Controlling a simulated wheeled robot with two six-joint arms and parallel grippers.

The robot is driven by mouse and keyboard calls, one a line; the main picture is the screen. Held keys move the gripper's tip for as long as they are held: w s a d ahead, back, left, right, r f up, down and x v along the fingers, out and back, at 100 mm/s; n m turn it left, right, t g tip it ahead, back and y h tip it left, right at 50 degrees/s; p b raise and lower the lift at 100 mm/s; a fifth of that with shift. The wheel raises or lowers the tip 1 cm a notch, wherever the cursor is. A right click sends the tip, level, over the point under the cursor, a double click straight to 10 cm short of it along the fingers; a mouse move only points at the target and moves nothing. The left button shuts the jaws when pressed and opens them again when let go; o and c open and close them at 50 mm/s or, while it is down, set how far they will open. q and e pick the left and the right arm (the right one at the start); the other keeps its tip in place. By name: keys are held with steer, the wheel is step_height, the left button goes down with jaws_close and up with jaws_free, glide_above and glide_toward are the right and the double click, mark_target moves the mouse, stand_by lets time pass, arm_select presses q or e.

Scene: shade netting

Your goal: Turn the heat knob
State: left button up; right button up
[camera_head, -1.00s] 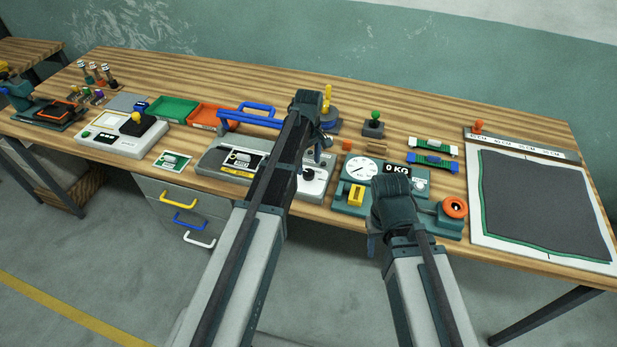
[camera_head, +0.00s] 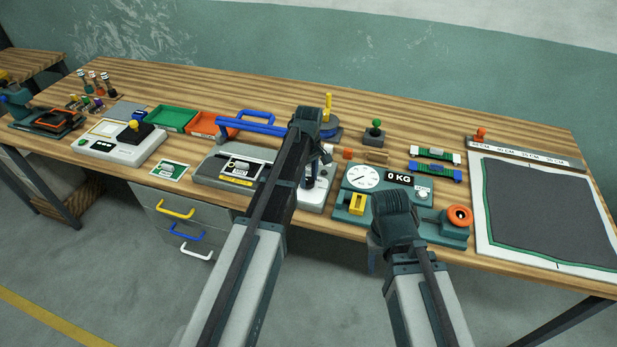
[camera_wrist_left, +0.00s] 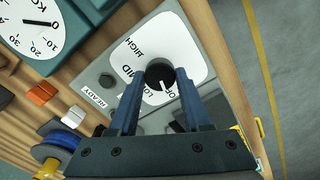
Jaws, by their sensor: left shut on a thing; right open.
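The heat knob (camera_wrist_left: 160,73) is a round black knob with a white pointer line, on a white dial plate (camera_wrist_left: 149,50) marked HIGH, MID, LOW and OFF. The pointer is close to the OFF lettering. My left gripper (camera_wrist_left: 160,82) is shut on the knob, one blue finger on each side.
A blue spool (camera_wrist_left: 58,141) and small blocks lie close by. A dark sheet (camera_head: 540,210) covers the right of the table. Drawers (camera_head: 180,228) are below.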

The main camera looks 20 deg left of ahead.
arm_select(q)
jaws_close()
steer(key=shift+m, duration=0.3)
steer(key=m, duration=0.9)
steer(key=shift+m, duration=0.3)
steer(key=m, duration=0.9)
steer(key=shift+m, duration=0.4)
